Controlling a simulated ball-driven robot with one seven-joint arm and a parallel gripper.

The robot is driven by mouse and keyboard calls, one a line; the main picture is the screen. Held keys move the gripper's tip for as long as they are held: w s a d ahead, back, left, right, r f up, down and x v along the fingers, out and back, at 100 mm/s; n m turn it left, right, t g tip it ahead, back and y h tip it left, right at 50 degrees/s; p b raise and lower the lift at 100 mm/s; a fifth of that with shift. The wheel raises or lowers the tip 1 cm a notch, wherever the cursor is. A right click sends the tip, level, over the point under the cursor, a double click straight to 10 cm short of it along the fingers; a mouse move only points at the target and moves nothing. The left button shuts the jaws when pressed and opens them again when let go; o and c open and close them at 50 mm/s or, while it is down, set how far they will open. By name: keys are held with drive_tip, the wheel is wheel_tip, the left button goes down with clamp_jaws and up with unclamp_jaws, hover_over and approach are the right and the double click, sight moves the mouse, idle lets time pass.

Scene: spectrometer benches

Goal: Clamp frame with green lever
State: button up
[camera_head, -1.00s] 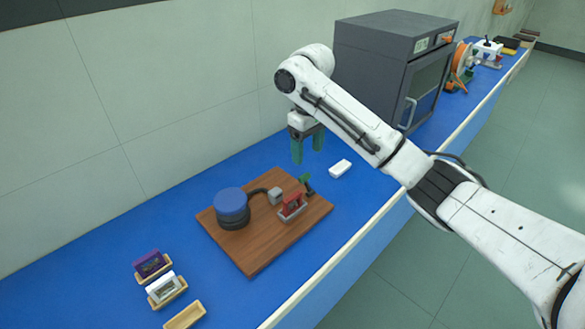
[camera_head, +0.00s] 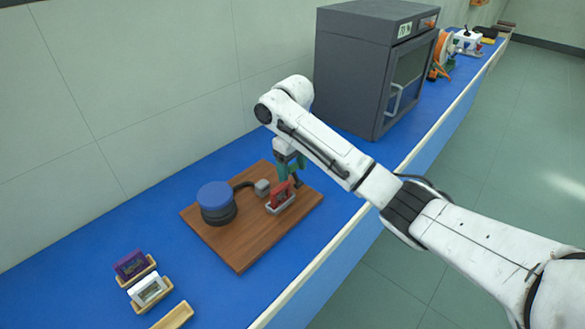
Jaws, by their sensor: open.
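A red frame (camera_head: 281,194) stands in a grey clamp holder (camera_head: 286,206) on the right side of a brown wooden board (camera_head: 240,256). A small dark lever part (camera_head: 298,181) shows just behind and right of the frame. Its green handle cannot be told apart from my green fingertips. My gripper (camera_head: 291,167) is open and points down, directly above and behind the red frame, close to the lever. Whether a finger touches the lever cannot be told.
A blue-topped round device (camera_head: 214,198) sits on the board, cabled to a small grey block (camera_head: 262,187). Purple (camera_head: 130,264) and white (camera_head: 147,290) frames sit in wooden holders at the lower left. A dark oven-like box (camera_head: 350,75) stands behind my arm.

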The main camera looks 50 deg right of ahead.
sight(297, 177)
drive_tip(key=shift+c, duration=0.2)
drive_tip(key=c, duration=0.9)
drive_tip(key=shift+s, duration=0.15)
drive_tip(key=shift+s+r+t+p, duration=0.1)
drive_tip(key=shift+s+t+p, duration=0.3)
drive_tip(key=shift+t+p, duration=0.55)
drive_tip(key=s+t, duration=0.1)
drive_tip(key=t, duration=0.2)
drive_tip(key=shift+s, duration=0.15)
drive_tip(key=s+t+b, duration=0.1)
drive_tip(key=t, duration=0.1)
drive_tip(key=s+t+b, duration=0.1)
drive_tip(key=t, duration=0.1)
drive_tip(key=shift+f, duration=0.35)
drive_tip(key=shift+s+d+f+t+b, duration=0.1)
drive_tip(key=shift+s+t+b, duration=0.15)
drive_tip(key=shift+t+b, duration=0.55)
drive_tip(key=shift+s+t+b, duration=0.2)
drive_tip(key=shift+t+b, duration=0.5)
drive_tip(key=shift+t, duration=0.05)
